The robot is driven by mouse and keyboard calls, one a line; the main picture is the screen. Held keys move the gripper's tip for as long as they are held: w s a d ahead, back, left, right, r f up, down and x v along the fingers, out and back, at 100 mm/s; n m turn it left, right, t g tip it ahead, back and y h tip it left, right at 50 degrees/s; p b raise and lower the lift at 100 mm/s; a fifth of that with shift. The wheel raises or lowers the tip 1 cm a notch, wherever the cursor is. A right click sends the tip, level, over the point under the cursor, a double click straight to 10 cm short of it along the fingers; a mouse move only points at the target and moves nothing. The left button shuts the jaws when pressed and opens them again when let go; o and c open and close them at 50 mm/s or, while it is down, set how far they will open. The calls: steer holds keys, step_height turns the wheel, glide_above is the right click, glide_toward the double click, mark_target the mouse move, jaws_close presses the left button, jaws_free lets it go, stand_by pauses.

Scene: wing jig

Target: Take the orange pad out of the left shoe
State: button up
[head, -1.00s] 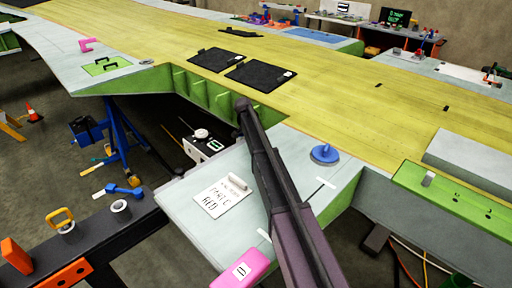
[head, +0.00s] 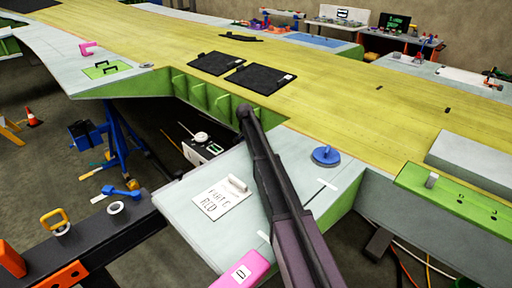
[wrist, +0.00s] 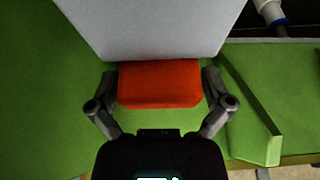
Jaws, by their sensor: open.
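The orange pad (wrist: 160,84) shows in the wrist view as a red-orange block with bevelled lower corners. It lies against a pale grey panel (wrist: 150,25), with green surface (wrist: 45,100) around it. I take this green part to be the left shoe, but its outline is not clear. My gripper (wrist: 161,76) is open, with one finger on each side of the pad. Small gaps seem to remain, though contact is hard to judge. In the head view my arm reaches over the grey panel, and the gripper and pad cannot be made out.
A raised green ledge (wrist: 250,110) stands to the right of the gripper in the wrist view. In the head view a blue disc-shaped part (head: 326,156), a paper note (head: 222,198) and a pink block (head: 243,270) lie near my arm. Black mats (head: 258,78) lie on the yellow wing skin.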

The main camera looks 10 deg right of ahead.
steer(key=c, duration=0.9)
steer(key=shift+r, duration=0.1)
step_height(320, 180, up, 10)
steer(key=p, duration=1)
